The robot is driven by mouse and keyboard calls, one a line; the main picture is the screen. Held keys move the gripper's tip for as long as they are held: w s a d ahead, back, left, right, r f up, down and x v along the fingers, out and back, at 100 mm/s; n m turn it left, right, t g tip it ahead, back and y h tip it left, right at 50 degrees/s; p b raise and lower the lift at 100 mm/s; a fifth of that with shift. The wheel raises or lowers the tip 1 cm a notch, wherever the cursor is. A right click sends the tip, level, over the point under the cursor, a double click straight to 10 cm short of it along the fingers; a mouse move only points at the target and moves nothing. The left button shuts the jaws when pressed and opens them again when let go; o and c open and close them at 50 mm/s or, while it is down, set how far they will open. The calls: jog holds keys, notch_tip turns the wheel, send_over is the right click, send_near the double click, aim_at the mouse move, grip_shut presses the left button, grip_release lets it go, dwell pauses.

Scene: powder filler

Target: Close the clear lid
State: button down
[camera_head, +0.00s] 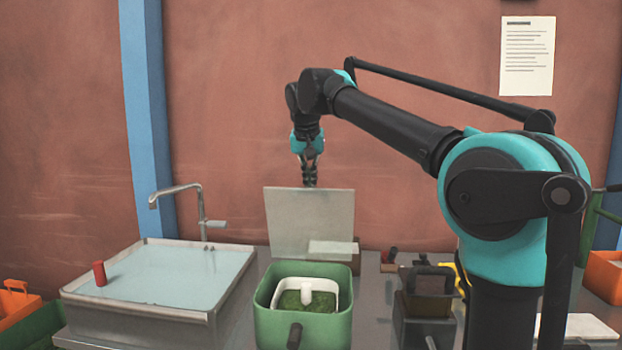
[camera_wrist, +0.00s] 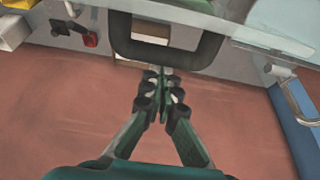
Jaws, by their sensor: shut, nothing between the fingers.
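The clear lid (camera_head: 308,220) stands raised, nearly upright, at the back of a green box (camera_head: 330,325) in the head view. A pale translucent panel across the top of the wrist view looks like the same lid (camera_wrist: 265,38). My gripper (camera_head: 310,184) points down at the lid's top edge, seemingly just behind it; I cannot tell whether they touch. In the wrist view my gripper's fingertips (camera_wrist: 160,75) are together and empty. The green box holds a white inner tub (camera_head: 329,290) with green powder and a white knob.
A sink (camera_head: 135,315) with a faucet (camera_head: 202,210) and a red cylinder (camera_head: 99,273) stands at the left. A dark device (camera_head: 425,300) stands right of the green box. The brown wall (camera_head: 240,120) is close behind the table.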

jog(key=shift+s, duration=0.1)
dwell(0.3)
jog(key=shift+s+t, duration=0.3)
jog(key=shift+s, duration=0.35)
jog(key=s+f+t, duration=0.4)
jog(key=s+t, duration=0.2)
jog(key=s, duration=0.6)
jog(key=s+f+t, duration=0.7)
jog(key=s+f, duration=0.2)
jog(key=f, duration=0.5)
jog(key=shift+s+a, duration=0.25)
jog(key=shift+a, duration=0.1)
